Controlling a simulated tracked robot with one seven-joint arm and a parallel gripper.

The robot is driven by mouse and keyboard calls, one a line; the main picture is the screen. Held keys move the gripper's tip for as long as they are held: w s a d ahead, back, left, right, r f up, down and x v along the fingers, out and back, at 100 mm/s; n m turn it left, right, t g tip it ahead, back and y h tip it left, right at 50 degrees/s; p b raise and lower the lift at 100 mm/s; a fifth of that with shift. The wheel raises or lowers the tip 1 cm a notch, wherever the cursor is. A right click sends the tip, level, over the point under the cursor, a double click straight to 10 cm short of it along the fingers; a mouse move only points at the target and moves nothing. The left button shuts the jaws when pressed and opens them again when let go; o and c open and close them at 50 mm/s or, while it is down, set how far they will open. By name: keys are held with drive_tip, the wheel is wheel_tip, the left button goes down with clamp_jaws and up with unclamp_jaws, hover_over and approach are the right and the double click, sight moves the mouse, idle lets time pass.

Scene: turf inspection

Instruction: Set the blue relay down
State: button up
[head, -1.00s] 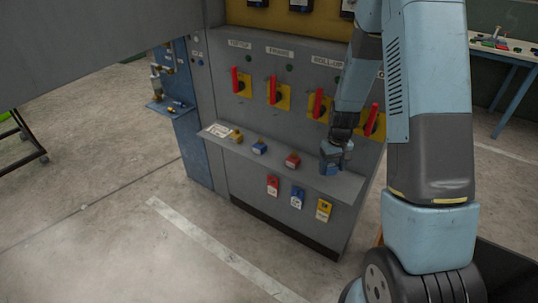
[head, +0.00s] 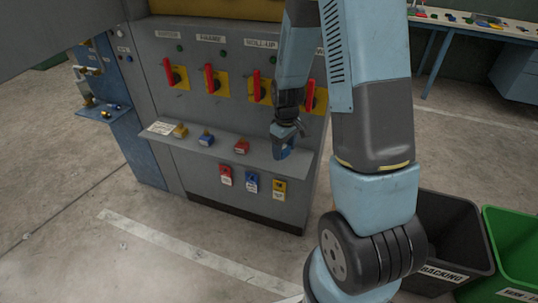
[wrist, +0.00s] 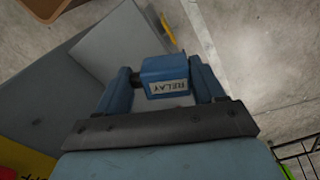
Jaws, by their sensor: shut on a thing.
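My gripper (head: 285,150) is shut on the blue relay (wrist: 166,76). In the wrist view the relay sits between both fingers, with its white "RELAY" label showing. In the head view the gripper is at the right end of the grey ledge (head: 222,149) on the switch cabinet. I cannot tell whether the relay touches the ledge. The ledge's pale surface also shows behind the relay in the wrist view (wrist: 105,45).
On the ledge are a yellow block (head: 180,131), a blue block (head: 206,139) and a red block (head: 241,147). Red-handled switches (head: 211,79) stand above. Red, blue and yellow tags (head: 251,183) hang below. A black bin (head: 440,240) and green bin (head: 510,245) stand right.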

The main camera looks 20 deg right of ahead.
drive_tip(key=w+f, duration=0.7)
drive_tip(key=shift+w+f, duration=0.1)
drive_tip(key=shift+w, duration=0.2)
drive_tip(key=shift+f, duration=1.45)
drive_tip(key=shift+f, duration=0.1)
drive_tip(key=o, duration=1.2)
